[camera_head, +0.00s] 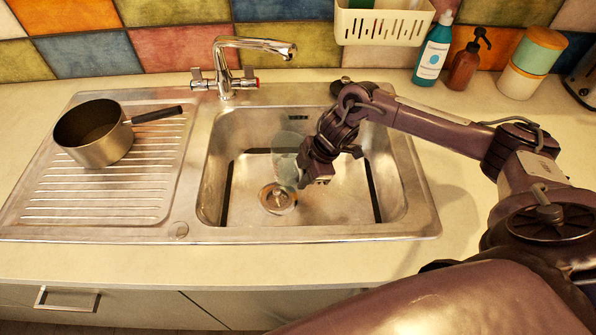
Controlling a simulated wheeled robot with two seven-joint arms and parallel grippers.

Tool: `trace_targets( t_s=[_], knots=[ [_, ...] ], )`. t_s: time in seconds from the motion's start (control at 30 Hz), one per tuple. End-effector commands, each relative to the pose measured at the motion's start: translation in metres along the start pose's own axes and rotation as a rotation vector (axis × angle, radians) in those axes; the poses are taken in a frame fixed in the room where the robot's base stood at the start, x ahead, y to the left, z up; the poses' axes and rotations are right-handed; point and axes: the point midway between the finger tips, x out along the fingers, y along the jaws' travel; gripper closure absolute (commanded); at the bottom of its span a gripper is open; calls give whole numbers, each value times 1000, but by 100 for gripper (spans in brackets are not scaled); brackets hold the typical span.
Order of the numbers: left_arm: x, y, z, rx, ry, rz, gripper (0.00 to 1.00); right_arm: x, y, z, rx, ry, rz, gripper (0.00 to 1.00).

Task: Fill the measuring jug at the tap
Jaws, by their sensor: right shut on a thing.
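The tap (240,66) is a chrome mixer behind the sink, with two handles and a spout reaching right over the basin. A clear measuring jug (286,150), faint and see-through, is over the sink basin, below and a little in front of the spout. My right gripper (305,176) is shut on the jug at its right side. The gripper partly hides the jug, and I cannot tell whether there is water in it. No stream shows below the spout. My left gripper is not in view.
The steel sink (390,180) has a drain (277,198) below the jug. A saucepan (95,140) stands on the drainboard (100,205) at left. A white rack (384,26), blue bottle (432,50), brown dispenser (465,66) and canister (530,62) are at the back right.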

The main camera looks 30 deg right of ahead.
Motion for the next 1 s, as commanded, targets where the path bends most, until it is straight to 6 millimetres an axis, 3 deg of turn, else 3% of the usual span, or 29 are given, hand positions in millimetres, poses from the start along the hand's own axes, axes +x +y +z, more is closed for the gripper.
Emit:
trace_targets(
  t_s=[0.47, 1.0],
  knots=[
    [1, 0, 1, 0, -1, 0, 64, -24, 3, -11, -3, 3, 4, 100],
    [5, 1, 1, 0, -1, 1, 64, -91, 8, -38, -4, 3, 5, 100]
  ],
)
